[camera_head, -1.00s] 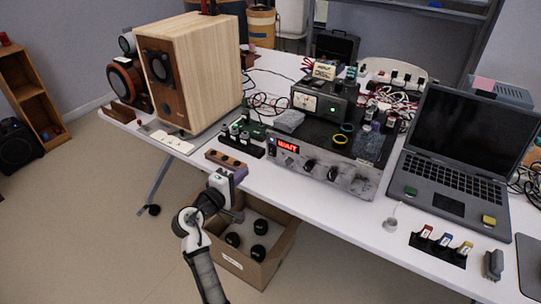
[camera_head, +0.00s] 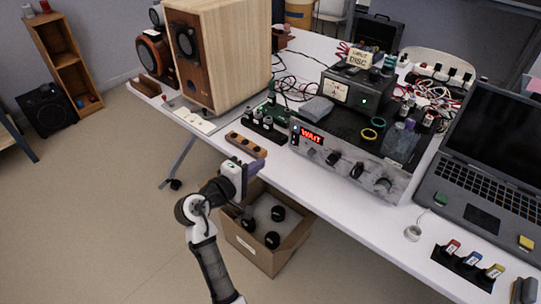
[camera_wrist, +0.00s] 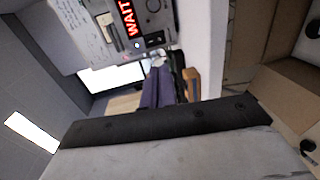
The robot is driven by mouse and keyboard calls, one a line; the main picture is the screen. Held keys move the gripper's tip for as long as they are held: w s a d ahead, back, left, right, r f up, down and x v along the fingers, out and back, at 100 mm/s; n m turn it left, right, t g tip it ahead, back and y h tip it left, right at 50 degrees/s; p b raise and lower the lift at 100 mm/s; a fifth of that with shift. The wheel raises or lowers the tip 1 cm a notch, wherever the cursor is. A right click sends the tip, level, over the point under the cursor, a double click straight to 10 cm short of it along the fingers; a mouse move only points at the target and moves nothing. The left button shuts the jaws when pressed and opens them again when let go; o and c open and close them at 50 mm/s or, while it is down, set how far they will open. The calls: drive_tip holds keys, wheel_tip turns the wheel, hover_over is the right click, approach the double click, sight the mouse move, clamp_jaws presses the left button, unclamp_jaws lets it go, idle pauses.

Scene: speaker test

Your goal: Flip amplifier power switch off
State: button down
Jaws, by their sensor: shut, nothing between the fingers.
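The amplifier (camera_head: 350,171) is a wide, scuffed grey unit with front knobs, standing on the white table. Its red display (camera_head: 312,136) reads WAIT. A small switch-like part (camera_head: 295,134) sits left of the display; its position is too small to read here. In the wrist view, the amplifier's front (camera_wrist: 85,35) appears sideways at the top, with a pale switch plate (camera_wrist: 104,19) beside the display. The fingers (camera_wrist: 158,87) also show in the wrist view.
A wooden block with holes (camera_head: 246,145) lies near the table edge by my gripper. An open cardboard box (camera_head: 244,244) with dark round items is below. A large wooden speaker (camera_head: 231,55) stands left, and a laptop (camera_head: 487,170) right.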

sight(293, 143)
drive_tip(key=p+x, duration=0.2)
drive_tip(key=x, duration=1.1)
drive_tip(key=shift+w+d+f+t+b, duration=0.2)
drive_tip(key=shift+f+t+b, duration=0.15)
drive_tip(key=shift+b, duration=0.5)
drive_tip(key=shift+w+d+t+h+b, duration=0.15)
drive_tip(key=shift+t+h+b, duration=0.2)
drive_tip(key=shift+b, duration=0.65)
drive_tip(key=shift+r, duration=0.1)
